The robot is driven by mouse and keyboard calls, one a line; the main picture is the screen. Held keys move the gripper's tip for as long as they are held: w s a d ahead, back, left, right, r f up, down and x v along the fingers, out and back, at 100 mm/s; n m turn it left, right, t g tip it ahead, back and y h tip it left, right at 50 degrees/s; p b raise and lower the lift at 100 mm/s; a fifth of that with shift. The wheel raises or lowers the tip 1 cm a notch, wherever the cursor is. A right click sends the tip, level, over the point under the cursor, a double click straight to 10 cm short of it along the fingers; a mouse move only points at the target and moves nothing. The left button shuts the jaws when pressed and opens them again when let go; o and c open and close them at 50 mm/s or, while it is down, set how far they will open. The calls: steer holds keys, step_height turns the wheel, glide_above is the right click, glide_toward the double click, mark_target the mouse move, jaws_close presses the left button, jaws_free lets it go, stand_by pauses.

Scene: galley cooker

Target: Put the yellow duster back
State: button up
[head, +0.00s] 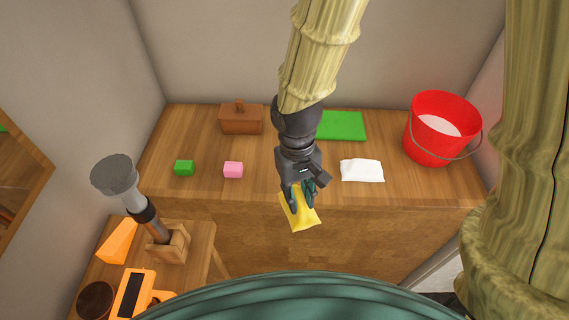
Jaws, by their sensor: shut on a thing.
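The yellow duster (302,216) is a bright yellow cloth hanging from my gripper (299,198). My gripper is shut on its upper part and hides some of it. In the head view, the duster overlaps the front edge of the wooden counter (260,192); I cannot tell its exact height or whether it touches the counter.
On the counter are a white cloth (362,170), a green mat (341,126), a red bucket (443,128), a brown box with a handle (241,118), a green block (184,168) and a pink block (233,170). A side table (199,246) holds orange items and a grey-headed tool (116,176).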

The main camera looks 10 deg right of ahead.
steer(key=w+d+p, duration=0.1)
steer(key=w, duration=0.4)
steer(key=w+d+f+p, duration=0.1)
steer(key=w+d, duration=0.1)
steer(key=w, duration=0.3)
steer(key=w+d+p, duration=0.1)
steer(key=w+p, duration=0.1)
steer(key=w, duration=0.2)
steer(key=shift+w+d+f, duration=0.15)
steer(key=shift+w+f, duration=0.15)
steer(key=shift+w, duration=0.1)
steer(key=shift+f+p, duration=0.6)
steer(key=shift+f, duration=1.15)
steer(key=o, duration=0.9)
steer(key=shift+f, duration=0.1)
steer(key=shift+r, duration=0.25)
steer(key=shift+w+r+b, duration=0.25)
steer(key=shift+r+b, duration=0.25)
steer(key=shift+r, duration=1.45)
steer(key=shift+w+r+b, duration=0.2)
steer(key=shift+r+b, duration=0.3)
steer(key=shift+r, duration=1.45)
steer(key=shift+w+r+b, duration=0.25)
steer(key=shift+r+b, duration=0.25)
steer(key=shift+r, duration=1.45)
steer(key=shift+a, duration=0.2)
